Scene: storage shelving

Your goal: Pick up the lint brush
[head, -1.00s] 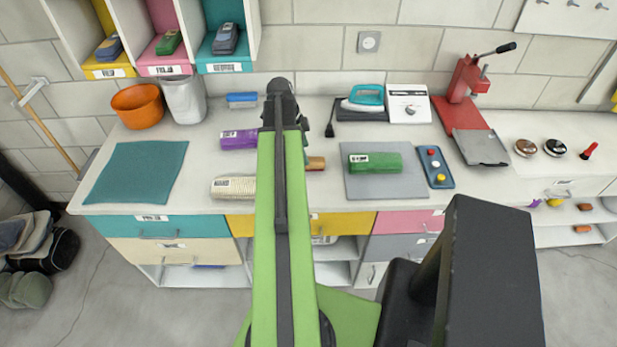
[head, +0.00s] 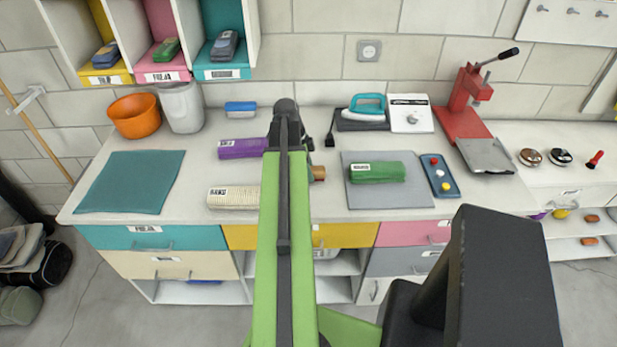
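A small blue block-shaped brush with a pale underside (head: 241,108) lies at the back of the counter near the wall, left of my arm; it may be the lint brush, but I cannot be sure. A short brown wooden piece (head: 319,173) shows just right of my arm, its other end hidden behind it. My green arm reaches forward over the middle of the counter. My gripper (head: 288,128) is at its far end, dark and seen from behind; its fingers are mostly hidden, so I cannot tell whether it is open or holds anything.
Fabric rolls in purple (head: 243,148), cream (head: 233,198) and green (head: 377,172) lie around the arm. An orange bucket (head: 135,115) and white bin (head: 181,107) stand back left. An iron (head: 365,108) and red press (head: 468,95) stand right. Cubbies (head: 222,73) hang upper left.

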